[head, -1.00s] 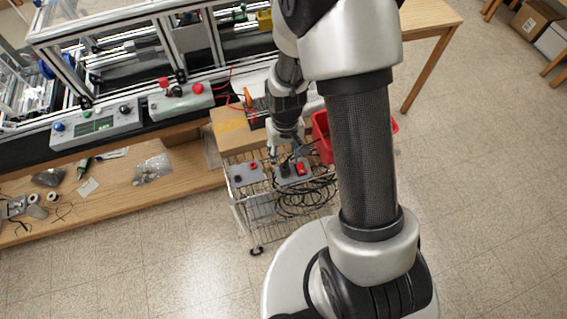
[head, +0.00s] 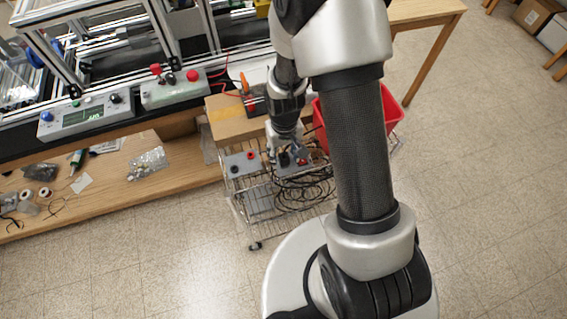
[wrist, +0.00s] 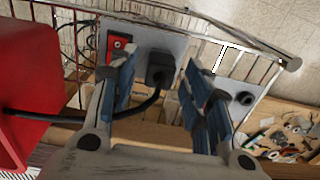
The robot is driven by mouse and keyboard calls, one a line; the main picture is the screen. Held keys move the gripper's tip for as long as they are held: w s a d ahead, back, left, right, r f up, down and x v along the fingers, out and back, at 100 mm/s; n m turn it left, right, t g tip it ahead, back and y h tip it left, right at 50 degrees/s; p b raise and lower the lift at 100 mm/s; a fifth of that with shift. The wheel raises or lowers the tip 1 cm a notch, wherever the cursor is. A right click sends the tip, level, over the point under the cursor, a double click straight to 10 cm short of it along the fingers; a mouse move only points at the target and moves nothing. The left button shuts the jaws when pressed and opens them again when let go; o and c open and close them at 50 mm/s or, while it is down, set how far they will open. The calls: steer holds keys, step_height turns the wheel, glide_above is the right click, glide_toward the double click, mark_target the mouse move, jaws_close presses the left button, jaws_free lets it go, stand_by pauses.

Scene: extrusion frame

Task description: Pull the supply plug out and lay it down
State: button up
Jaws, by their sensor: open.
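The black supply plug (wrist: 160,68) sits in a grey socket plate (wrist: 150,42) beside a red switch (wrist: 118,44). Its black cable (wrist: 140,108) bends down and runs left. My gripper (wrist: 162,70) is open, with one blue-padded finger on each side of the plug in the wrist view. I cannot tell whether either finger touches it. In the head view my gripper (head: 285,152) is over the plate on the wire cart (head: 250,212), and the plug is largely hidden there.
A second grey plate (wrist: 238,92) with a black knob stands to the right in the wrist view. A red bin (head: 392,112) is close beside the arm. Coiled black cable (head: 300,192) lies in the cart. A wooden bench (head: 110,195) holds small parts.

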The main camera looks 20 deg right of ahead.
mark_target(284, 156)
steer(key=shift+f+b, duration=0.45)
steer(key=shift+f, duration=0.5)
stand_by(0.6)
steer(key=shift+r, duration=0.1)
jaws_close()
stand_by(0.4)
steer(key=shift+r, duration=0.1)
steer(key=shift+r+p, duration=2.1)
steer(key=shift+r, duration=0.8)
